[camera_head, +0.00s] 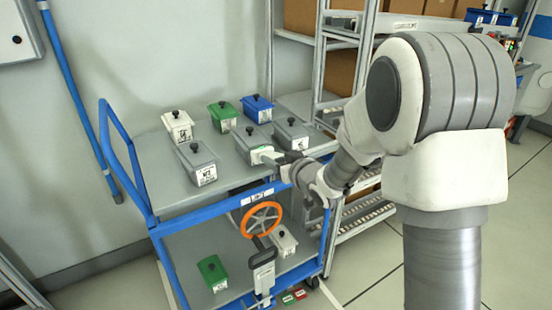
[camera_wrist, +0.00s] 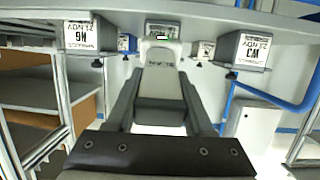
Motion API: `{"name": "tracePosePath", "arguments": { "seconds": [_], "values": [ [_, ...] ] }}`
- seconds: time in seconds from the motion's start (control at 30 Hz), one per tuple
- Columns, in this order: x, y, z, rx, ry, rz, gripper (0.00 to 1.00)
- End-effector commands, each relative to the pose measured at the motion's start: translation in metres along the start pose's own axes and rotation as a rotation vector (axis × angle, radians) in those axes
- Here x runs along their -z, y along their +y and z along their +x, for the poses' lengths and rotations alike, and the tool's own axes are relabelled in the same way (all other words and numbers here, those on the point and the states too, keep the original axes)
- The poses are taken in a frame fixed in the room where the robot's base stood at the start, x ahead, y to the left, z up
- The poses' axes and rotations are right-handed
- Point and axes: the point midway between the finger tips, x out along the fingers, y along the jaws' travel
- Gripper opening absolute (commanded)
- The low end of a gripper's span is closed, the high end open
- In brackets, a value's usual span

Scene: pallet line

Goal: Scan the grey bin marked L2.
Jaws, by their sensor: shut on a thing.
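My gripper (camera_head: 281,161) is shut on a white and grey hand scanner (camera_head: 264,155), held level at the cart's front edge. In the wrist view the scanner (camera_wrist: 159,62) lies between my fingers (camera_wrist: 160,98), its small screen lit green. It points at the middle grey bin (camera_head: 250,138), whose label is mostly hidden by the scanner. Another grey bin (camera_head: 198,163) stands front left and a third (camera_head: 291,134) at right. In the wrist view the labels are upside down; I cannot surely read L2 on any.
White (camera_head: 177,126), green (camera_head: 222,116) and blue (camera_head: 257,108) bins stand behind on the cart's top shelf (camera_head: 160,185). An orange wheel (camera_head: 262,218) is at the cart's front. The lower shelf holds a green bin (camera_head: 212,273) and a white bin (camera_head: 285,240). A rack (camera_head: 318,80) stands at right.

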Motion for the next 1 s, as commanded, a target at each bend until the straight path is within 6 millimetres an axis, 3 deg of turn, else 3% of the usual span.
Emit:
{"name": "tracePosePath", "arguments": {
  "seconds": [0.27,1.0],
  "values": [
    [0.003,0.000,-0.005,-0.001,0.004,0.000,0.00],
    [0.011,0.000,-0.076,-0.001,0.002,0.000,0.00]
  ]
}}
